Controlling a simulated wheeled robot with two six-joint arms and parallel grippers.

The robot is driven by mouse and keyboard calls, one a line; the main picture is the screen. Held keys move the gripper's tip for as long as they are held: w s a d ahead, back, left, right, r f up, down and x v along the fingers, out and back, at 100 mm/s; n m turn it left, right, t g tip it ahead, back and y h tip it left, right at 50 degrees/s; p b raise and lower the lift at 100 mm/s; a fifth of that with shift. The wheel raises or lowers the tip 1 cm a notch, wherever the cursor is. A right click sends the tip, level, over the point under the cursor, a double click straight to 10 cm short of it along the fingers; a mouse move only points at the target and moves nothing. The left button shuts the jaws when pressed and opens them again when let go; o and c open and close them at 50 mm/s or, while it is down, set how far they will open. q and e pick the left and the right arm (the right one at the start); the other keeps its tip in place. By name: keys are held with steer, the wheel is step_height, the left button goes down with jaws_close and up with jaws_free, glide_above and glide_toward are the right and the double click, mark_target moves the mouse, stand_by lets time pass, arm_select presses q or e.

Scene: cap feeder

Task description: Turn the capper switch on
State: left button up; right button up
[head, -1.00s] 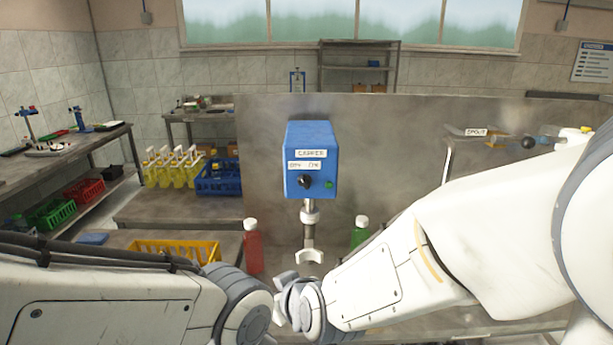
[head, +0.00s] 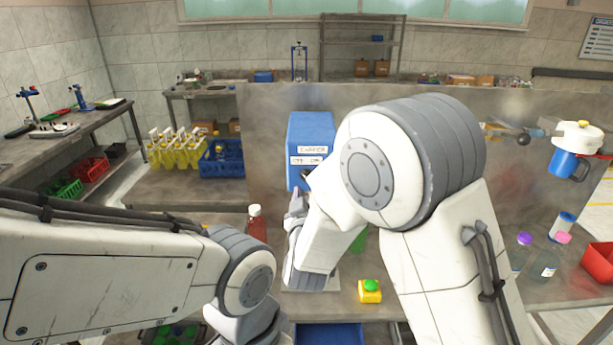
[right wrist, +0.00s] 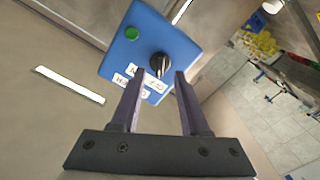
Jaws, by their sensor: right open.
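The capper (head: 309,133) is a blue box standing upright against the metal back panel, with white labels on its front. In the right wrist view the capper (right wrist: 160,28) shows a black rotary switch (right wrist: 158,63) and a round green button or lamp (right wrist: 132,33). My right gripper (right wrist: 160,77) is open, its two fingers pointing at the capper face. The switch shows between the fingertips; I cannot tell whether they touch it. In the head view my right gripper (head: 297,201) is partly hidden by my arm, just below the capper. My left gripper is out of view.
A red bottle (head: 256,224) with a white cap stands left of the capper. A yellow box with a green button (head: 370,291) sits on the bench in front. Purple- and pink-capped bottles (head: 546,262) and a red bin (head: 598,264) are at right.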

mark_target(306, 180)
steer(key=shift+w+p, duration=0.45)
steer(key=shift+w, duration=1.3)
jaws_close()
steer(key=shift+f, duration=0.1)
